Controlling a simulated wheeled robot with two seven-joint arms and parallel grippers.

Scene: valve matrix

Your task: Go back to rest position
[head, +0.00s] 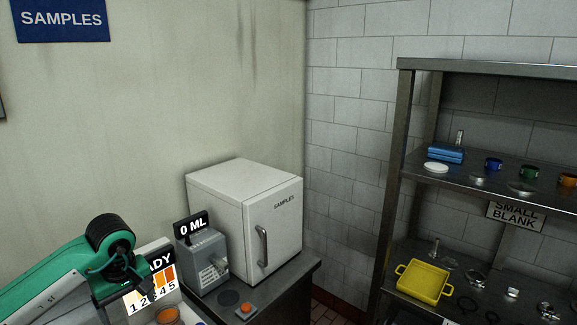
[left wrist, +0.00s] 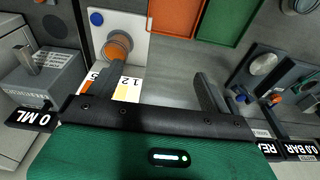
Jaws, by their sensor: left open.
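My left arm, green with a black wrist, comes in from the left of the head view. Its gripper (head: 135,275) hangs over the counter beside the coloured, numbered panel (head: 150,295), with its fingertips partly hidden. In the left wrist view the left gripper (left wrist: 172,76) has its two dark fingers spread apart with nothing between them. My right gripper is in neither view.
A white samples cabinet (head: 248,215) with its door shut stands on the counter, with a grey 0 ML box (head: 204,262) and an orange button (head: 246,308) near it. A metal shelf (head: 400,180) at the right holds a yellow tray (head: 423,281) and small parts.

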